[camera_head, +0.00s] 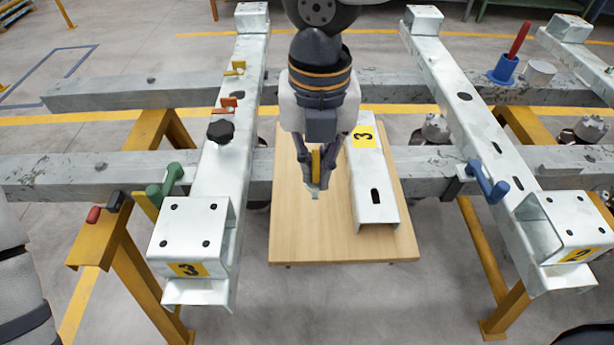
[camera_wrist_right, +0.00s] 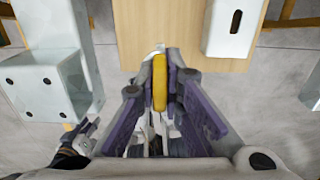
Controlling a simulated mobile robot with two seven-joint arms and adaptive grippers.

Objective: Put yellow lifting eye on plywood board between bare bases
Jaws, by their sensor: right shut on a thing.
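My right gripper (camera_head: 316,182) hangs over the plywood board (camera_head: 293,235) in the head view, pointing down. It is shut on the yellow lifting eye (camera_head: 316,162). In the right wrist view the yellow lifting eye (camera_wrist_right: 159,82) stands as a narrow strip between the purple fingers; its lower part is hidden. I cannot tell from these views whether it touches the board. A white metal channel with a yellow "3" label (camera_head: 376,195) lies on the board, just right of the gripper.
A long metal beam (camera_head: 212,178) runs left of the board, with a green-handled clamp (camera_head: 165,185) and black knob (camera_head: 220,131). Another beam (camera_head: 470,120) runs at right, with a blue handle (camera_head: 487,182). The board's front left is bare. Grey cross beams pass behind.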

